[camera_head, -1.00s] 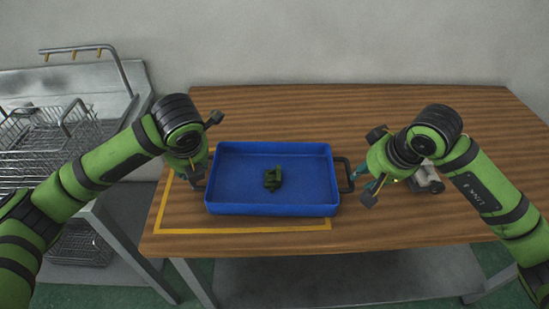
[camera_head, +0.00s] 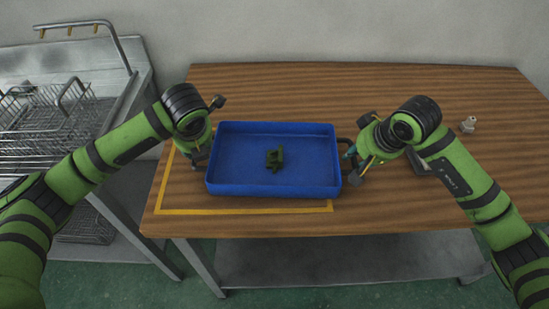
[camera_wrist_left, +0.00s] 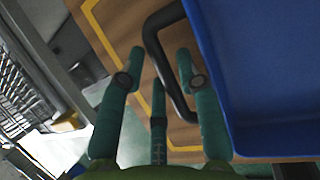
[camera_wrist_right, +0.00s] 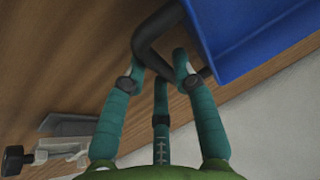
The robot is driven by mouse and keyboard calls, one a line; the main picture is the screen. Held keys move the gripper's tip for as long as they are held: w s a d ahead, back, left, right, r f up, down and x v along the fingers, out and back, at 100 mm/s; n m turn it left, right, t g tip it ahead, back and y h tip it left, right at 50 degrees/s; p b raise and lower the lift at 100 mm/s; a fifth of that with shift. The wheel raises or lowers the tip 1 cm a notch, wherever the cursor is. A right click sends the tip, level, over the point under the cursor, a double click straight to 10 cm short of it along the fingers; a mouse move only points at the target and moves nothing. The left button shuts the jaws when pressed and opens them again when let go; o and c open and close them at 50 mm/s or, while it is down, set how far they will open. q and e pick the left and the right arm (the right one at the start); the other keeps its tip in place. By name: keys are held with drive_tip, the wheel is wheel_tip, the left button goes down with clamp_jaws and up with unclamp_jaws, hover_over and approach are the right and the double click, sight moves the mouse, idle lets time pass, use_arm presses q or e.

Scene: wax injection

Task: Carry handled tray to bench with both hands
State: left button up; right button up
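The blue tray (camera_head: 230,185) sits on the wooden table, with a small dark green piece (camera_head: 275,158) lying in it. My left gripper (camera_head: 203,150) is at the tray's left end. In the left wrist view its fingers (camera_wrist_left: 162,55) are spread, with the black left handle (camera_wrist_left: 155,45) passing between them. My right gripper (camera_head: 358,158) is at the tray's right end. In the right wrist view its fingers (camera_wrist_right: 160,58) are apart at the black right handle (camera_wrist_right: 150,42); whether they touch it is unclear.
Yellow tape (camera_head: 240,211) marks the wooden table (camera_head: 300,90) around the tray. A grey object lies partly hidden beneath my right arm, and a small pale fitting (camera_head: 468,125) stands farther right. A metal rack with wire baskets (camera_head: 45,115) stands left. The table behind the tray is clear.

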use_arm(q)
drive_tip(key=shift+x, duration=0.75)
use_arm(e)
drive_tip(key=shift+w+a+f, duration=0.15)
drive_tip(key=shift+w+f, duration=0.15)
drive_tip(key=shift+f, duration=0.35)
use_arm(q)
clamp_jaws()
use_arm(e)
clamp_jaws()
use_arm(q)
drive_tip(key=shift+r, duration=0.1)
use_arm(e)
drive_tip(key=shift+r, duration=0.1)
